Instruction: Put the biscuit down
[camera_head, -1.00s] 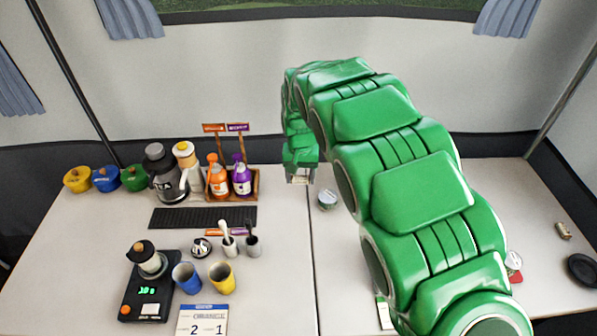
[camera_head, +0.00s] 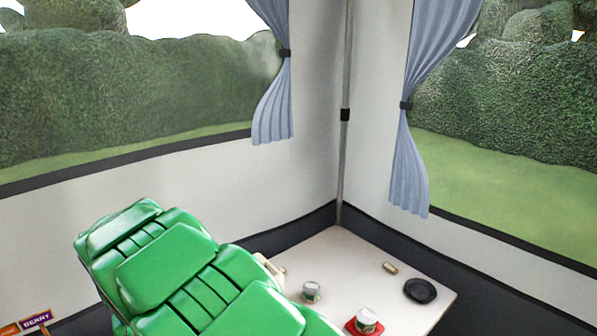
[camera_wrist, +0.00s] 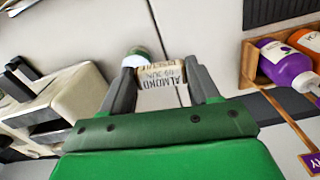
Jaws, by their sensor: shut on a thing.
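My gripper (camera_wrist: 162,88) shows in the wrist view, its two dark fingers shut on a small tan biscuit piece (camera_wrist: 160,74) with dark printing that reads "ALMOND". The biscuit sits between the fingertips, over the pale worktop (camera_wrist: 181,18); I cannot tell how high above it. In the head view my green arm fills the lower left, and neither the gripper nor the held biscuit can be seen.
A green-topped jar (camera_wrist: 140,55) is just beyond the left finger. A cream appliance (camera_wrist: 62,112) is at left, a wooden rack with a purple bottle (camera_wrist: 285,64) at right. The head view shows a jar (camera_head: 311,293), a jar on red (camera_head: 365,321), a tan cylinder (camera_head: 390,267) and a black plate (camera_head: 420,290).

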